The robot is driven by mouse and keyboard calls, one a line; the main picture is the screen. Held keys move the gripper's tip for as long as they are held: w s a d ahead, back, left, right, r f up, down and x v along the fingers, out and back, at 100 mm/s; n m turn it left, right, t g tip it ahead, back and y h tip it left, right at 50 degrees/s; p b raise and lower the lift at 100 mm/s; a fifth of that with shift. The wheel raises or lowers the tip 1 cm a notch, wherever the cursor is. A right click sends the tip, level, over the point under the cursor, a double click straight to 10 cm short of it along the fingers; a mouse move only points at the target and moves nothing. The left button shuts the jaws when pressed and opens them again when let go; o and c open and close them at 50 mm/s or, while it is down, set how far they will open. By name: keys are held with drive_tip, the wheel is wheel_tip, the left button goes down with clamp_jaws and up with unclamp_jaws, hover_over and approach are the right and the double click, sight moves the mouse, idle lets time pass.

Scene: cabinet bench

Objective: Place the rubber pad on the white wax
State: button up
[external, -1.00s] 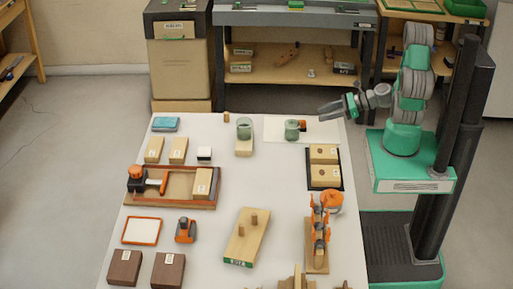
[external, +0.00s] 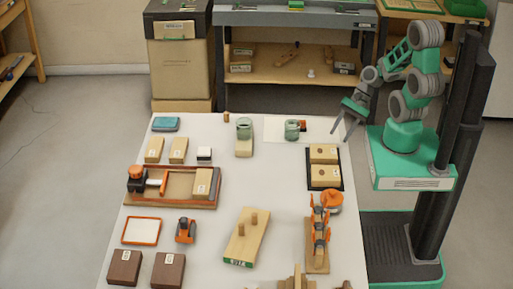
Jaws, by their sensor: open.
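My gripper (external: 341,133) is open and empty. It points down at the back right edge of the table, right of the green glass jars. A small white block with a dark lower part (external: 204,153) sits left of centre; it may be the white wax. A flat teal block (external: 166,124) lies at the back left corner; it may be the rubber pad. A white panel in an orange frame (external: 141,231) lies at the front left. No label is legible enough to tell which is the pad or the wax. My gripper is apart from all of these.
Two green jars (external: 292,130) stand at the back. A dark tray with two wooden blocks (external: 340,166) lies near my gripper. A wooden tray (external: 208,204), a pegged board (external: 246,237) and an orange-topped rack (external: 317,255) stand nearer. The table's centre is clear.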

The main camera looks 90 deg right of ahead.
drive_tip(key=n, duration=0.1)
drive_tip(key=n+g, duration=0.1)
drive_tip(key=n, duration=0.1)
drive_tip(key=shift+w+a+r, duration=0.15)
drive_tip(key=shift+a+r, duration=0.05)
drive_tip(key=shift+a, duration=0.05)
drive_tip(key=w+a+r+n+g+h, duration=0.2)
drive_tip(key=r+n, duration=0.3)
drive_tip(key=n, duration=0.5)
drive_tip(key=shift+w+h, duration=0.4)
drive_tip(key=shift+w, duration=0.25)
drive_tip(key=w+a+r+n, duration=0.1)
drive_tip(key=r+n, duration=0.1)
drive_tip(key=w+a+r+n+h, duration=0.1)
drive_tip(key=a+r+n, duration=0.1)
drive_tip(key=n, duration=0.1)
drive_tip(key=a+r+n, duration=0.2)
drive_tip(key=r, duration=0.1)
drive_tip(key=shift+w+a+n+t+h, duration=0.15)
drive_tip(key=shift+w+n+t+h, duration=0.15)
drive_tip(key=shift+w+n, duration=0.1)
drive_tip(key=shift+c, duration=1.1)
